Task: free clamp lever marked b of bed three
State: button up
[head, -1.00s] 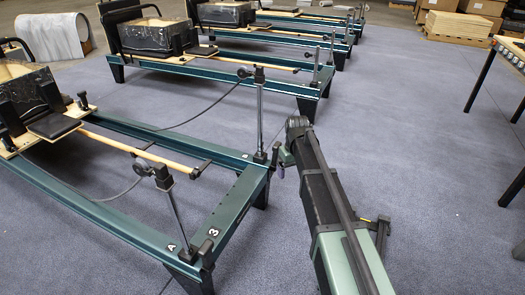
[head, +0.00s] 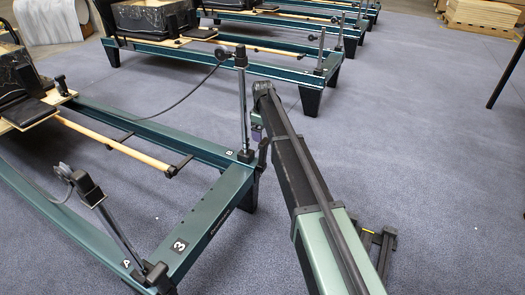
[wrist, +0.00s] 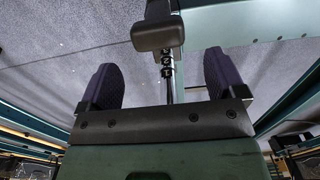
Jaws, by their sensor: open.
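Bed three (head: 192,232) is a teal frame with a white 3 on its end rail. The clamp lever marked b (head: 262,153) is a small black handle at the foot of the upright post beside the white B. My gripper (wrist: 163,75) is open, with ridged purple fingers spread apart. In the head view only a bit of purple shows, near the post and just above the lever. In the wrist view a dark block-like handle (wrist: 158,36) lies in line with the gap between the fingers, not gripped. I cannot tell whether the fingers touch anything.
A second clamp lever (head: 157,275) and a tilted post (head: 120,235) stand at the corner marked A. Other teal beds (head: 225,60) stand behind.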

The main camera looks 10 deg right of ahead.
aim_at(263, 146)
notch_tip(263, 146, down, 9)
jog(key=b, duration=0.7)
jog(key=shift+r, duration=0.4)
jog(key=c, duration=1.3)
